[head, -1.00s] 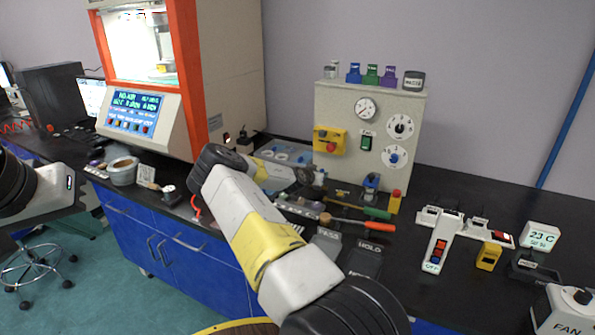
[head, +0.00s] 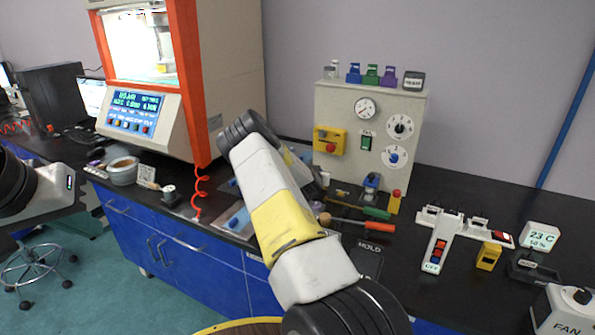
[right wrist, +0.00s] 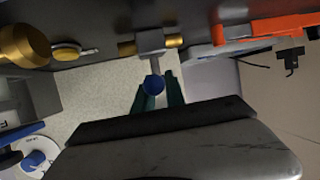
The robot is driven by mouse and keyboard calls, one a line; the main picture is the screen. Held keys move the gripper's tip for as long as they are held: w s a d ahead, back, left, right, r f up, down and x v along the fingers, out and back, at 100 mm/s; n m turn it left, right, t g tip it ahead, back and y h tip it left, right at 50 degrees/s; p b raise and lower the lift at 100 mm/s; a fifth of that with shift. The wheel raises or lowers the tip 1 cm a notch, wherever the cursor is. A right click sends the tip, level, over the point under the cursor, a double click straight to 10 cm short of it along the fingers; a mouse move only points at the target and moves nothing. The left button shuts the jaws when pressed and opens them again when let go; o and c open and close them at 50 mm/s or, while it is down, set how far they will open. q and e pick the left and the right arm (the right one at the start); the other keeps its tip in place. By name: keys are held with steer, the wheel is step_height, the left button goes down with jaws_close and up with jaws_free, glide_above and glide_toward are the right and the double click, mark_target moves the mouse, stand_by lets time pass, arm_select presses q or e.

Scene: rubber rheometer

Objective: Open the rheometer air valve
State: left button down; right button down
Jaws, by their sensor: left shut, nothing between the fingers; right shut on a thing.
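The valve shows in the right wrist view as a grey block (right wrist: 150,40) between brass fittings, with a short stem ending in a blue round knob (right wrist: 154,86). My right gripper (right wrist: 157,92) has its dark teal fingers on both sides of this knob and is shut on it. In the head view my right arm hides the right gripper and the valve. My left gripper (head: 72,184) is at the left edge of the head view, shut and empty, away from the bench things. The rheometer (head: 150,115), with an orange frame and lit display, stands behind the bench front.
A grey panel (head: 345,100) with dials and a yellow switch box (head: 329,140) stands behind my right arm. A red coiled cord (head: 199,190) hangs beside the rheometer. The back right is clear.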

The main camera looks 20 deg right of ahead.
steer(key=n+t+y, duration=0.1)
steer(key=n+y, duration=0.2)
steer(key=n+t+y, duration=0.1)
steer(key=n+y, duration=0.2)
steer(key=shift+d+r+t+y, duration=0.2)
steer(key=shift+t+y, duration=0.2)
steer(key=n+y, duration=0.4)
steer(key=n+g+y, duration=0.1)
steer(key=n+y, duration=0.1)
steer(key=shift+a+f+y, duration=0.2)
steer(key=shift+a+y, duration=0.15)
steer(key=shift+y, duration=0.05)
steer(key=shift+w+a, duration=0.1)
steer(key=c, duration=1.5)
jaws_free()
steer(key=shift+w, duration=0.1)
steer(key=v, duration=0.8)
steer(key=shift+w, duration=0.1)
